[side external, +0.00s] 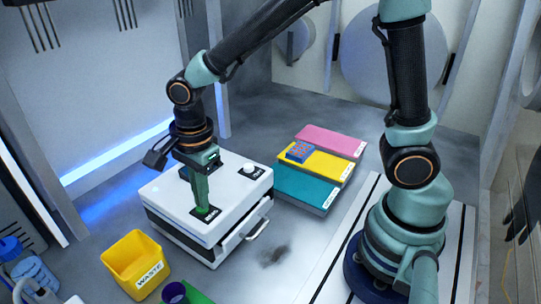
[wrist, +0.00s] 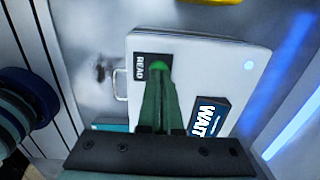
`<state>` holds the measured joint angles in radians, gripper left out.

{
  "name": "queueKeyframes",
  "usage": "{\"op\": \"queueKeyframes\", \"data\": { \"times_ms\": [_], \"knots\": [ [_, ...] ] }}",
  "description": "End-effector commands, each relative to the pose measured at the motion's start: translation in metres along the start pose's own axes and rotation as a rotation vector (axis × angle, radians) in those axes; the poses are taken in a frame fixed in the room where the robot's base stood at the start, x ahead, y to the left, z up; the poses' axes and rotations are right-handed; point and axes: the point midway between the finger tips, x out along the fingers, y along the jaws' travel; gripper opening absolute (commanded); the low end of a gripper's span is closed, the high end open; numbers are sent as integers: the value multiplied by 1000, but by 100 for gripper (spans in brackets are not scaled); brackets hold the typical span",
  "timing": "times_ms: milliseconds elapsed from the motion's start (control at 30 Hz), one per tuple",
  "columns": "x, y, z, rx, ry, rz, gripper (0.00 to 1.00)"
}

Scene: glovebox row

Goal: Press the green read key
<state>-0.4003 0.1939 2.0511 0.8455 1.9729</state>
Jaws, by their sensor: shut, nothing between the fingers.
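The white instrument box (side external: 225,195) stands on the floor left of centre, and its top also shows in the wrist view (wrist: 200,65). The green read key (wrist: 160,65) sits beside a black READ label (wrist: 140,68) in the wrist view. In the side view its black plate (side external: 214,215) lies near the box's front corner. My gripper (side external: 203,203) points down with its green fingers shut and empty, tips at the key; I cannot tell whether they touch or press it. The fingers partly hide the key. A dark display (wrist: 208,117) on the box reads WAIT.
A white round knob (side external: 248,169) on a black plate stands at the box's far right. A drawer handle (side external: 258,229) juts from its front. A yellow WASTE bin (side external: 131,258) is at front left. Pink, yellow and teal blocks (side external: 309,186) stand right of the box.

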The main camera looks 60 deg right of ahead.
Motion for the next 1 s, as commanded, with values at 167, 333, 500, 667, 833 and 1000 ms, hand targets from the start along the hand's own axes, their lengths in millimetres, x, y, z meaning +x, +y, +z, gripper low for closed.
{"op": "queueKeyframes", "data": {
  "times_ms": [167,333,500,667,833,1000],
  "knots": [
    [14,4,0,-1,3,7,0],
    [13,4,1,-2,2,6,0],
    [-1,1,1,-1,-1,-2,0],
    [-33,-5,-1,1,-7,-17,0],
    [-72,-8,-5,3,-8,-21,0],
    [-107,-9,-8,3,-7,-22,0]
  ]
}}
